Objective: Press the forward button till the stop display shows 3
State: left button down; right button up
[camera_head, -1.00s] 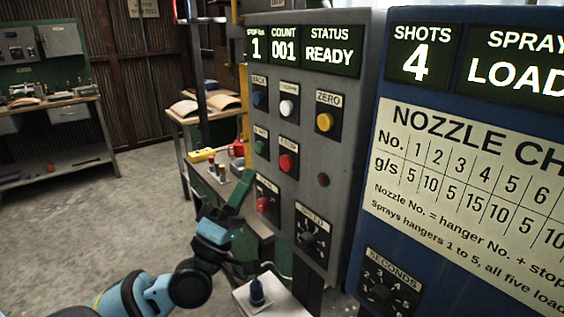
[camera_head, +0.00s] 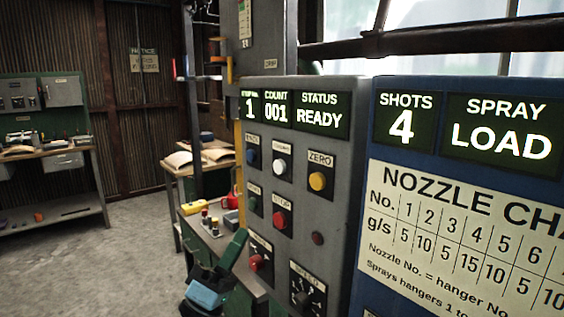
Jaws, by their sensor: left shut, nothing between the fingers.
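The grey control panel (camera_head: 341,154) stands in the middle of the view. Its stop display (camera_head: 250,107) shows 1. Below the displays are a blue button (camera_head: 252,157) and a white button (camera_head: 281,168), with labels too small to read surely, and a yellow button (camera_head: 318,181) labelled ZERO. A green button (camera_head: 251,203) and a red button (camera_head: 280,219) sit lower. I cannot tell by label which is the forward button. My left gripper (camera_head: 238,240) is shut and empty, in front of the panel's lower left, below the green button. My right gripper is out of view.
The count display (camera_head: 276,108) reads 001 and the status display (camera_head: 320,118) reads READY. A blue spray cabinet (camera_head: 366,190) adjoins on the right. A lower red button (camera_head: 257,263) and a speed dial (camera_head: 303,298) are near my gripper. Open floor (camera_head: 100,265) lies left.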

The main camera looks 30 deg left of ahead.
aim_at(280, 164)
jog(key=u, duration=1.05)
